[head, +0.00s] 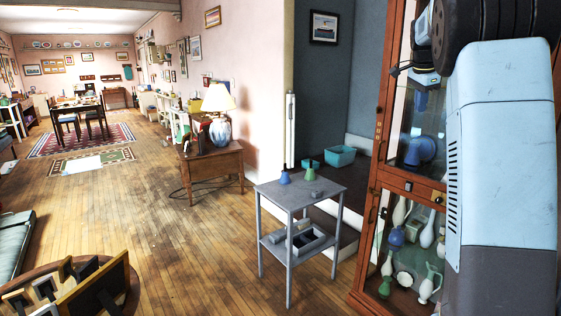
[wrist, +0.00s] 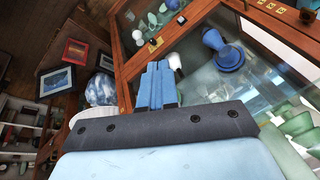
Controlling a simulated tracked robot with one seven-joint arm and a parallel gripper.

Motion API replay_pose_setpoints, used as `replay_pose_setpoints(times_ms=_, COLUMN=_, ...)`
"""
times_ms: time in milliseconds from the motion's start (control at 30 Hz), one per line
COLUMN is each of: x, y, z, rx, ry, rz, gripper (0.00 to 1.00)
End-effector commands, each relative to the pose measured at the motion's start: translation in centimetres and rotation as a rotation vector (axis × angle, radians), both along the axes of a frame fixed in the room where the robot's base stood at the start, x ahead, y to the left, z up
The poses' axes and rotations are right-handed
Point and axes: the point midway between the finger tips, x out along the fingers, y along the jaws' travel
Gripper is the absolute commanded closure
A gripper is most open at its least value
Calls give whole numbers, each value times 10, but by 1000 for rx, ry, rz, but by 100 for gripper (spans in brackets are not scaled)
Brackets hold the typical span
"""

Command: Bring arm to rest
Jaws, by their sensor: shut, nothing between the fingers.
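My gripper (wrist: 157,70) shows in the wrist view as two blue fingers side by side, shut with nothing between them. It is in front of the glass of the wooden curio cabinet (wrist: 122,72); I cannot tell how far from the glass. In the head view my light blue arm stands upright at the right and covers part of the cabinet (head: 366,228). My fingers are not clearly seen there.
A grey two-shelf side table (head: 268,190) with small vases stands left of the cabinet. Vases (head: 428,283) stand behind the lower glass. A wooden table with a lamp (head: 219,112) is farther back. Picture frames (head: 97,290) are at lower left. The middle floor is clear.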

Motion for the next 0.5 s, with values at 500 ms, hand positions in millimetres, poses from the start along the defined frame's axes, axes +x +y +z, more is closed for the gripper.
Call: replay_pose_setpoints(times_ms=500, x=-144, y=71, z=3, rx=-4, ry=-20, rz=466, gripper=100)
